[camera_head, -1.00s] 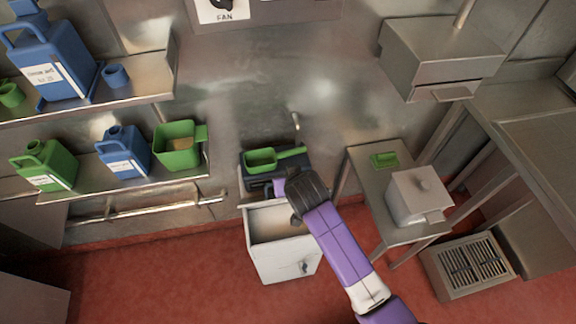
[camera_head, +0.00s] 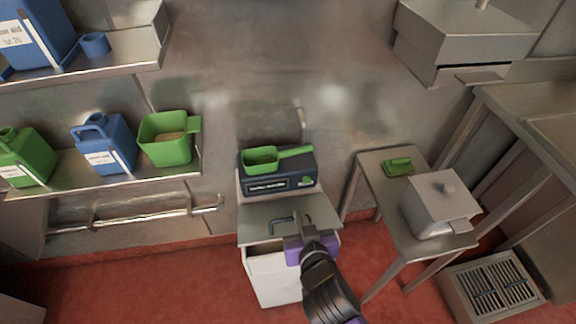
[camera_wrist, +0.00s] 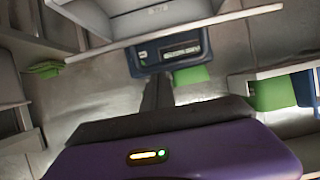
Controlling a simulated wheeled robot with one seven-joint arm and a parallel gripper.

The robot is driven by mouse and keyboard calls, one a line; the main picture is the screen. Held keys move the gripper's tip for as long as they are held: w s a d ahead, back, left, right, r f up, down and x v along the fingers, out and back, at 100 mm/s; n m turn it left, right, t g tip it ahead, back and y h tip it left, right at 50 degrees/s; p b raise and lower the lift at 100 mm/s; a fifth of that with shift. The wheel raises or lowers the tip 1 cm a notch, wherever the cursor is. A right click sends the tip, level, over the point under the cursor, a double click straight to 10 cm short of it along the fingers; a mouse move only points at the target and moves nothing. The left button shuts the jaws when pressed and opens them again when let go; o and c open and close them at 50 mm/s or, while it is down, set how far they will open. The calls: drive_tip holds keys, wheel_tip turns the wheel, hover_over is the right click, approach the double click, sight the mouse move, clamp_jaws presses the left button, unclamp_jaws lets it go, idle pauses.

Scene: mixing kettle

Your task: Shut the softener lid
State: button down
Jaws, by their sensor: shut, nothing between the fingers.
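The softener is a white bin (camera_head: 274,277) with a dark blue head (camera_head: 270,184) behind its top. Its grey lid (camera_head: 256,216) is lowered over most of the opening, with a dark gap under its front edge, so it stands slightly ajar. My gripper (camera_head: 288,222) is shut and empty, over the lid's front right part. A dark bent shape there looks like its fingers; I cannot tell whether they touch the lid. In the wrist view the shut fingers (camera_wrist: 157,92) point toward the softener head (camera_wrist: 170,52), and the lid edge (camera_wrist: 215,22) crosses above.
A green scoop (camera_head: 262,160) lies on the softener head. A shelf (camera_head: 110,182) with jugs and a wall pipe (camera_head: 125,213) are at the left.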

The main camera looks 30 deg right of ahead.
drive_tip(key=s+a+f+t+b, duration=0.1)
drive_tip(key=f+b, duration=0.5)
drive_tip(key=b, duration=0.9)
drive_tip(key=s+t, duration=0.1)
drive_tip(key=s, duration=0.1)
drive_tip(key=shift+s+f+t+h, duration=0.35)
drive_tip(key=shift+t+h, duration=0.05)
drive_tip(key=shift+s+f+b, duration=0.15)
drive_tip(key=shift+f+b, duration=0.15)
drive_tip(key=r+v, duration=0.1)
drive_tip(key=v, duration=0.6)
drive_tip(key=shift+s+b, duration=0.3)
drive_tip(key=shift+b, duration=0.1)
drive_tip(key=shift+a+r, duration=0.1)
